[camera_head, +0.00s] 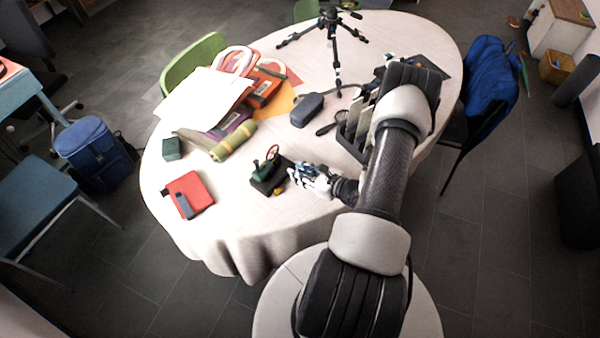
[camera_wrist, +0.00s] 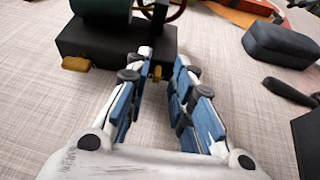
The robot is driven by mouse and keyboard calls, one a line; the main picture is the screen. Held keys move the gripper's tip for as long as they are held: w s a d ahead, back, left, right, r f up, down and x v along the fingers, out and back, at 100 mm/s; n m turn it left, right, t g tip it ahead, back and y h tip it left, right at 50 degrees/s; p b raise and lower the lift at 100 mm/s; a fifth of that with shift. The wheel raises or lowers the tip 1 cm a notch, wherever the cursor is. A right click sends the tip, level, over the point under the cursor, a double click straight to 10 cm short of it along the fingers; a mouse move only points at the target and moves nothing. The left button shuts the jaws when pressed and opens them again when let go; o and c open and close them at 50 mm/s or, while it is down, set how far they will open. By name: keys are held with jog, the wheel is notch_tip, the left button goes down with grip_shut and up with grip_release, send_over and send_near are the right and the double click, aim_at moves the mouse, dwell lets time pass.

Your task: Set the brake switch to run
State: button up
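A small machine with a black base (camera_head: 262,187) stands near the front edge of the table. It carries a green body (camera_head: 262,170) and a red-brown ring. In the wrist view its black base (camera_wrist: 105,42) has a brass tab (camera_wrist: 76,63) low at its left front corner and a small brass piece (camera_wrist: 157,72) at its front right. I cannot tell which is the brake switch, nor read any marking. My gripper (camera_head: 293,174) is just right of the machine. In the wrist view my gripper (camera_wrist: 164,60) is open, its fingertips on either side of the small brass piece; contact is unclear.
A red pouch (camera_head: 188,194) and a dark green box (camera_head: 172,149) lie to the left. A dark case (camera_head: 306,110), a magnifier (camera_head: 326,129) and a dark divided holder (camera_head: 350,134) stand behind and right. The cloth in front of the machine is clear.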

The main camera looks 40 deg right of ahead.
dwell(0.3)
jog(key=v, duration=1.2)
